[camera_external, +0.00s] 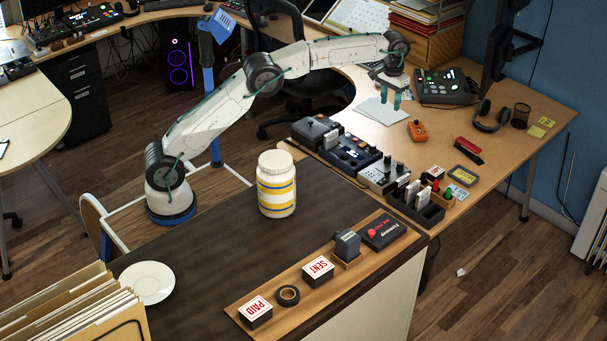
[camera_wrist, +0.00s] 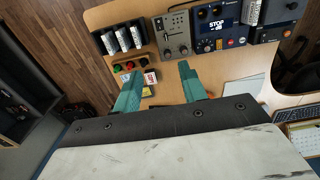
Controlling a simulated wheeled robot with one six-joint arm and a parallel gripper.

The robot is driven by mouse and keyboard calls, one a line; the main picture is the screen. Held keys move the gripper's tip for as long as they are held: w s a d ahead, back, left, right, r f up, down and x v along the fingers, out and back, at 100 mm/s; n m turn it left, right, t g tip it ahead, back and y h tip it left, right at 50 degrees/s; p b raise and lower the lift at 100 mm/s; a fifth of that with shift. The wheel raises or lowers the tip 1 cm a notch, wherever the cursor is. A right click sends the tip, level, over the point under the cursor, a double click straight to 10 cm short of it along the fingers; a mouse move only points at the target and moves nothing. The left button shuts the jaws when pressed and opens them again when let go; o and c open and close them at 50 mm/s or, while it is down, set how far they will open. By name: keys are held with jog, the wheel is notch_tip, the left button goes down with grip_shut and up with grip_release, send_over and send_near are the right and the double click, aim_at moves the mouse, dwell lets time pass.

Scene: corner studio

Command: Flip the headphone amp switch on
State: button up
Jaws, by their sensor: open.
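A grey box with knobs and small controls (camera_external: 383,175), which looks like the headphone amp, stands on the wooden desk beside a black slotted rack. It also shows upright at the top of the wrist view (camera_wrist: 176,35). Its switch is too small for me to tell its position. My gripper (camera_external: 389,100) has two teal fingers pointing down, apart and empty, above pale sheets on the desk. In the wrist view my gripper (camera_wrist: 160,70) has bare desk and small cards between and beyond its fingers. It is apart from the grey box.
A dark blue console (camera_external: 350,153) sits beside the grey box, its STOP screen (camera_wrist: 218,24) lit. The slotted rack (camera_external: 415,207) holds upright white items. An orange box (camera_external: 417,130), headphones (camera_external: 491,117) and a black mixer (camera_external: 445,87) stand around. A white jar (camera_external: 276,185) is on the dark table.

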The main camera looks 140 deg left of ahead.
aim_at(383, 181)
notch_tip(383, 181, down, 32)
jog(key=shift+w+d+r, duration=0.1)
